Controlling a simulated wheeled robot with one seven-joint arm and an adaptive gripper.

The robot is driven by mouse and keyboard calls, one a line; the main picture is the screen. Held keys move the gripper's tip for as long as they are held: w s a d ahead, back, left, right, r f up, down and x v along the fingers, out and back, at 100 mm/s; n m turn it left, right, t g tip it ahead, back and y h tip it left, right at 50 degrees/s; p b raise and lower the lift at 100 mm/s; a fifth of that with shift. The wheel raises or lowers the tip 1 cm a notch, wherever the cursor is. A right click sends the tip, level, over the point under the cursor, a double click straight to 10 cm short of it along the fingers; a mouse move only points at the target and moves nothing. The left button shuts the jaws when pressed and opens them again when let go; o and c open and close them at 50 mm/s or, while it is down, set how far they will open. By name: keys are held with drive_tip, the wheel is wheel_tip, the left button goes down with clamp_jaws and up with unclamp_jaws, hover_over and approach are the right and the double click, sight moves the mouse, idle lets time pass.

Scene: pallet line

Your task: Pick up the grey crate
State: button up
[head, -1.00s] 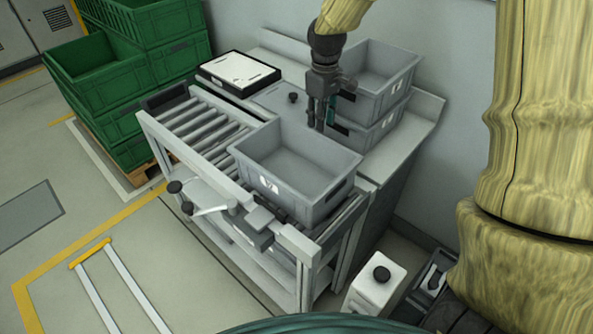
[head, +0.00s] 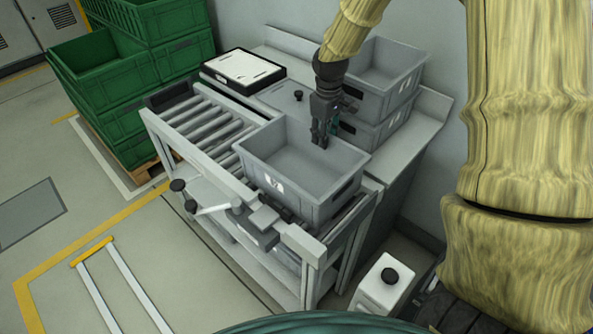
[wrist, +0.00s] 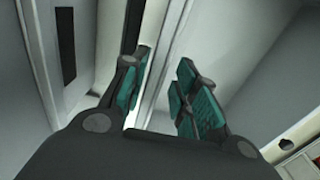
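A grey crate (head: 290,190) with a white label sits open and upright on the roller end of the line in the head view. My gripper (head: 320,143) points down at its far rim, toward the right. In the wrist view, my gripper (wrist: 160,90) is open, its teal finger pads apart, with a pale rim (wrist: 165,45) running through the gap. Whether a finger touches the crate wall is unclear. Two more grey crates are stacked behind, the upper one (head: 390,62) on the lower one (head: 372,128), partly hidden by my arm.
A white-topped flat box (head: 243,68) lies on the bench behind the rollers (head: 205,125). Green crates (head: 105,85) stand on a pallet at left. A white container (head: 383,285) with a black cap stands at lower right. Open floor lies at left.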

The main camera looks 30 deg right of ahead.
hover_over(321, 164)
drive_tip(key=shift+d+f, duration=0.15)
drive_tip(key=shift+f, duration=2.25)
drive_tip(key=shift+c, duration=0.3)
clamp_jaws()
